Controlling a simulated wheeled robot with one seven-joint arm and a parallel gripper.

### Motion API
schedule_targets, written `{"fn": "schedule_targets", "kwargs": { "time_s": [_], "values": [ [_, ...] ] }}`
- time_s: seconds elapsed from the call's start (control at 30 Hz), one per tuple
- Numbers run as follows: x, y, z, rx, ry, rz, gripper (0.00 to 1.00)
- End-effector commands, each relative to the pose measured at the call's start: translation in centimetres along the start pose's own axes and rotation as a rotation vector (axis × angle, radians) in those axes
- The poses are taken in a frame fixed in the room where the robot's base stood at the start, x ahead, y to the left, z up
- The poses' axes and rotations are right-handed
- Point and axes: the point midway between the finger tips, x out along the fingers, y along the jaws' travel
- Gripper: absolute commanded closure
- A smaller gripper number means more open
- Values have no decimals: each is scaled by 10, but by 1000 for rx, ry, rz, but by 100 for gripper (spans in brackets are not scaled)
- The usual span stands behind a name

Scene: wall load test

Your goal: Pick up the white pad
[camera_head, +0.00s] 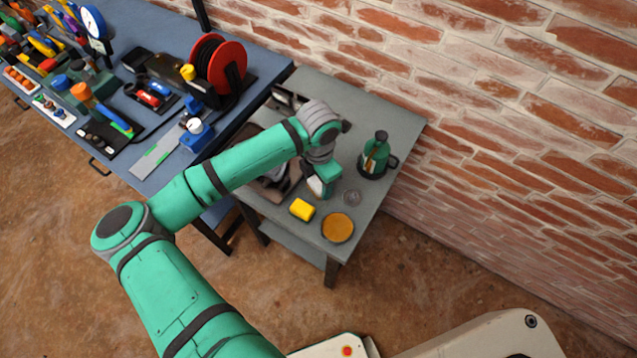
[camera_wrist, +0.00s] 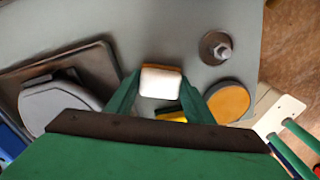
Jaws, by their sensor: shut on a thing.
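The white pad (camera_wrist: 161,82), with an orange-brown edge on its far side, sits between the two green fingers of my gripper (camera_wrist: 160,92) in the wrist view. My gripper is shut on it. In the head view my gripper (camera_head: 322,184) is low over the grey side table, with a small white part of the pad (camera_head: 315,187) showing beside it. I cannot tell whether the pad touches the tabletop or is raised. The fingers hide its sides.
On the grey table (camera_head: 390,115) are a yellow block (camera_head: 302,209), an orange disc (camera_head: 337,228), a round metal piece (camera_head: 351,198) and a green can (camera_head: 375,158). A dark tray (camera_wrist: 70,70) lies left in the wrist view. A brick wall (camera_head: 480,130) borders the table. A cluttered blue bench (camera_head: 255,62) adjoins it.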

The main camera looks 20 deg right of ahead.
Motion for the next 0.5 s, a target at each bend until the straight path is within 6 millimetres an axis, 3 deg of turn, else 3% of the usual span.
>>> {"fn": "schedule_targets", "kwargs": {
  "time_s": [0.17, 0.37, 0.5],
  "values": [
    [-7, 0, 0, 0, -1, 1, 78],
    [-32, 1, 0, 2, -1, 4, 78],
    [-56, -20, -6, 5, 0, 4, 78]
  ]
}}
